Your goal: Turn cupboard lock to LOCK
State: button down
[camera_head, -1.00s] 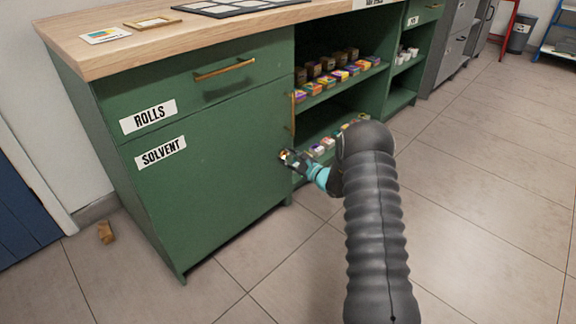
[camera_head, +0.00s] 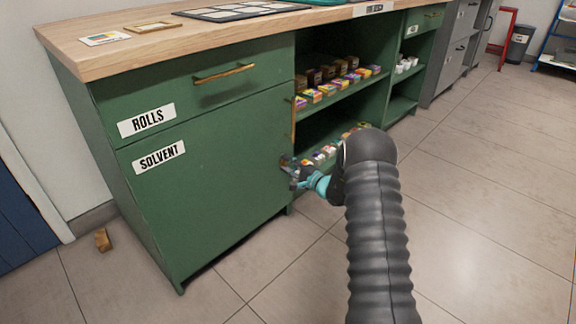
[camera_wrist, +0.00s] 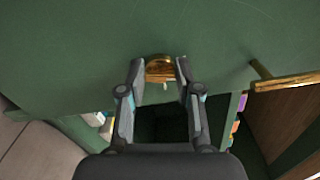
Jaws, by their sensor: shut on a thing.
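The green SOLVENT cupboard door (camera_head: 215,185) is closed, under the ROLLS drawer (camera_head: 190,88). Its round brass lock (camera_wrist: 160,70) sits near the door's edge in the wrist view. My gripper (camera_wrist: 161,78) has one fingertip on each side of the lock's knob and is shut on it. A small pale mark or tab shows just below the brass. In the head view my gripper (camera_head: 287,163) is at the door's right edge, and the lock is too small and covered to read there. I cannot read any LOCK marking.
A brass door handle (camera_wrist: 288,82) stands out right of the lock in the wrist view. Open shelves with small coloured boxes (camera_head: 325,91) adjoin the door. A wooden block (camera_head: 102,240) lies on the floor at left. The tiled floor at right is clear.

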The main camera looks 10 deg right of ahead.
jog(key=shift+n, duration=1)
jog(key=c, duration=0.8)
grip_release()
jog(key=shift+a, duration=0.1)
jog(key=v, duration=1.2)
